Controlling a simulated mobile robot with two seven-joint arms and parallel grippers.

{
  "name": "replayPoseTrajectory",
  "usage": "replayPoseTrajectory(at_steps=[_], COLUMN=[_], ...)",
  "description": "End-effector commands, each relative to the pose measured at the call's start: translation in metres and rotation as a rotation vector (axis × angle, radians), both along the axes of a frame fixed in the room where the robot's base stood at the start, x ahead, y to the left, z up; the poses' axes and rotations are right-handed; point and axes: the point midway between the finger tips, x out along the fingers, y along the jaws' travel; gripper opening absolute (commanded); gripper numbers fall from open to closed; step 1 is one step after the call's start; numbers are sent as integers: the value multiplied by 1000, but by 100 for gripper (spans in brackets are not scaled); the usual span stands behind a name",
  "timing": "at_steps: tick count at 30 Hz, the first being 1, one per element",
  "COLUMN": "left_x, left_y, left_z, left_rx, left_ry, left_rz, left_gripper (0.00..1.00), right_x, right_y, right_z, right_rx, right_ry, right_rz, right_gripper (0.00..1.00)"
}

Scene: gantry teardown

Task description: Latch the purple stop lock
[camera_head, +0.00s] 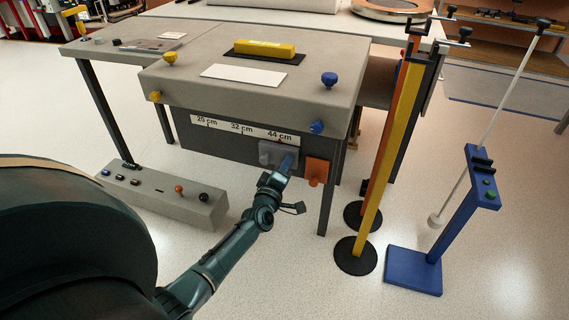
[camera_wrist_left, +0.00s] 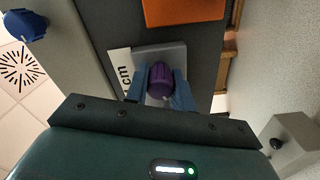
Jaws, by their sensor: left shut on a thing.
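The purple stop lock knob (camera_wrist_left: 161,82) shows in the left wrist view, on a grey sliding block (camera_wrist_left: 173,52). In the head view the block (camera_head: 270,151) sits on the table's dark front face under the 44 cm mark, and the knob is hidden behind my gripper. My left gripper (camera_head: 287,163) reaches up to it from below. In the left wrist view its two blue fingers (camera_wrist_left: 160,88) are on both sides of the knob and shut on it. My right gripper is in neither view.
An orange block (camera_head: 316,170) is just right of the lock, and a blue knob (camera_head: 316,127) is above it. Yellow and orange posts (camera_head: 387,160) and a blue stand (camera_head: 455,215) are at right. A control box (camera_head: 160,194) lies on the floor at left.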

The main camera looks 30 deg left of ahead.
Motion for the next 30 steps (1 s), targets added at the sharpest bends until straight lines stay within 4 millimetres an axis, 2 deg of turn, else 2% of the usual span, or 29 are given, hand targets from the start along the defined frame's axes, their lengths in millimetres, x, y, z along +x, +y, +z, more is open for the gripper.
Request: replayPoseTrajectory(at_steps=[6, 15, 30], left_x=[0, 0, 0], left_y=[0, 0, -1], left_z=[3, 2, 1], left_rx=[179, 350, 427], left_ry=[43, 84, 102], left_rz=[0, 1, 0], left_gripper=[2, 2, 2], right_x=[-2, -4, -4], right_y=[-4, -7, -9], right_z=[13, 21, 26], right_rx=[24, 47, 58], right_ry=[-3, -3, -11], right_rz=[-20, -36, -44], right_gripper=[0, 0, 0])
